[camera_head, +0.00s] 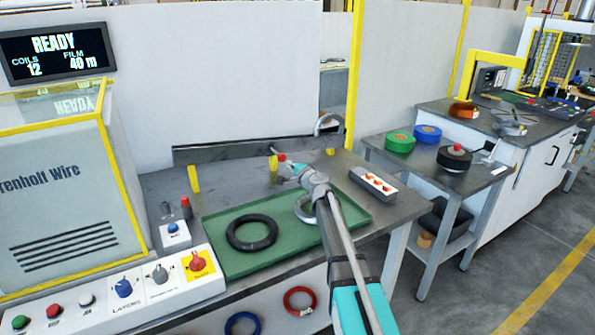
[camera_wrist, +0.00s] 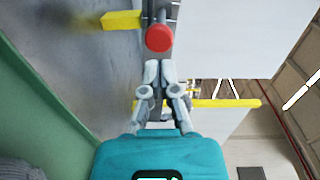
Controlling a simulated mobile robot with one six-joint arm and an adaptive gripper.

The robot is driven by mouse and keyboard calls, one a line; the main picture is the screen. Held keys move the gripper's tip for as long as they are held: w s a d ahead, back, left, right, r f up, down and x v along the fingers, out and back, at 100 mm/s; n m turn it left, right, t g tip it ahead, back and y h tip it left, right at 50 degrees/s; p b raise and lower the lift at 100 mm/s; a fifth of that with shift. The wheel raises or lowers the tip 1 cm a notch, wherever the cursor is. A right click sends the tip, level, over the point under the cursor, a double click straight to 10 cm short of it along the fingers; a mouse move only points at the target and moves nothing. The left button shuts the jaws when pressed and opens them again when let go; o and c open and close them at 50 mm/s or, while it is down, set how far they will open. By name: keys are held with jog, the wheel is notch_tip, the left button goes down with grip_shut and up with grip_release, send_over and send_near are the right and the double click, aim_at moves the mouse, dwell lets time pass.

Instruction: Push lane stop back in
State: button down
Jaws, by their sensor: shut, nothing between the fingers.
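The lane stop appears as a red round knob (camera_head: 282,157) on a short rod at the grey rail behind the green mat. In the wrist view the red knob (camera_wrist: 159,38) is just beyond my fingertips, with its dark rod behind it. My gripper (camera_wrist: 160,68) is shut and empty, and its tips point at the knob. In the head view my gripper (camera_head: 292,172) is beside the knob, over the back of the table. Whether the tips touch the knob I cannot tell.
Yellow posts (camera_head: 193,178) stand along the grey rail (camera_head: 240,148). A black coil (camera_head: 251,232) and a pale ring (camera_head: 306,208) lie on the green mat (camera_head: 215,262). A control panel (camera_head: 120,292) is at front left.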

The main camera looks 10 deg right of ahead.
aim_at(283, 157)
jog(key=shift+x, duration=2.1)
jog(key=shift+x, duration=2.35)
jog(key=shift+r, duration=0.2)
jog(key=shift+s, duration=0.15)
jog(key=shift+s+d, duration=0.2)
jog(key=shift+s, duration=0.3)
jog(key=v, duration=1.3)
jog(key=shift+p, duration=0.3)
